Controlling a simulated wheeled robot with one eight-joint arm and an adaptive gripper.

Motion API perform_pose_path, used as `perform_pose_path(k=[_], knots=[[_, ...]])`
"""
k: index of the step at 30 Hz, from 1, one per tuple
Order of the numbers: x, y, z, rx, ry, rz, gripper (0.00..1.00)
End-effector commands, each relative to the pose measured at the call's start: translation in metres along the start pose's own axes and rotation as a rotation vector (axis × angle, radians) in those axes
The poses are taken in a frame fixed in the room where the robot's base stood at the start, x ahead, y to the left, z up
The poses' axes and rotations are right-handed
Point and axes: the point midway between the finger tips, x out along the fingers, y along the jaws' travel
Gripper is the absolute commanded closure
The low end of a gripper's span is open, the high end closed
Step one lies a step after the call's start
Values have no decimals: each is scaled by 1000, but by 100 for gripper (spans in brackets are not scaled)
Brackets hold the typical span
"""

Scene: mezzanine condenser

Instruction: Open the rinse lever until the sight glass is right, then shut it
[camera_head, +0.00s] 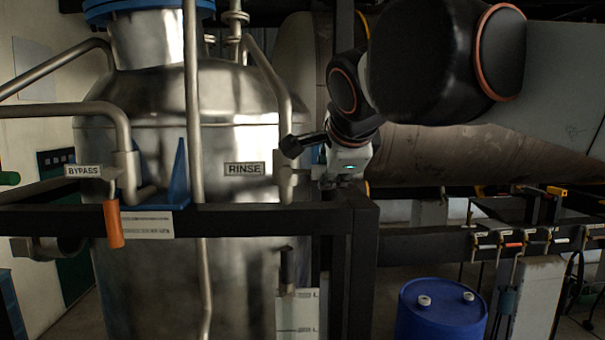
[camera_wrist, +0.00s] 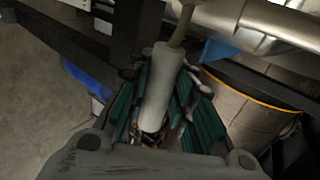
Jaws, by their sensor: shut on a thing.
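In the wrist view, my gripper (camera_wrist: 163,82) is shut on a pale grey cylindrical handle, the rinse lever (camera_wrist: 156,90), with green-padded fingers on both sides of it. A thin stem leads from the handle's far end towards a pipe. In the head view, my arm reaches down to the right of the RINSE label (camera_head: 245,169) and the valve pipe (camera_head: 286,182); the lever itself is hidden or too small to make out there. A pale plate with marks (camera_head: 297,312) stands low in front of the tank; I cannot tell whether it is the sight glass, and no liquid level is readable.
The BYPASS label (camera_head: 84,171) is at the left, with an orange handle (camera_head: 114,224) hanging down nearby. A dark rail (camera_head: 240,218) crosses in front of the metal tank (camera_head: 226,100). A blue drum (camera_head: 441,312) stands low at the right.

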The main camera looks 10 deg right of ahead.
Motion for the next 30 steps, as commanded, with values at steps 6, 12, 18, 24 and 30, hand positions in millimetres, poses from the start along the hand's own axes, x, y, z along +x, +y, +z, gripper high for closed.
perform_pose_path(k=[6,12,18,24,30], knots=[[-1,-3,0,-4,-2,-6,69],[-1,-2,0,-3,-1,-4,58],[-2,-1,0,-2,-1,-3,58],[-26,-1,0,-4,-1,-3,58],[-58,-1,1,-5,-2,-3,58]])
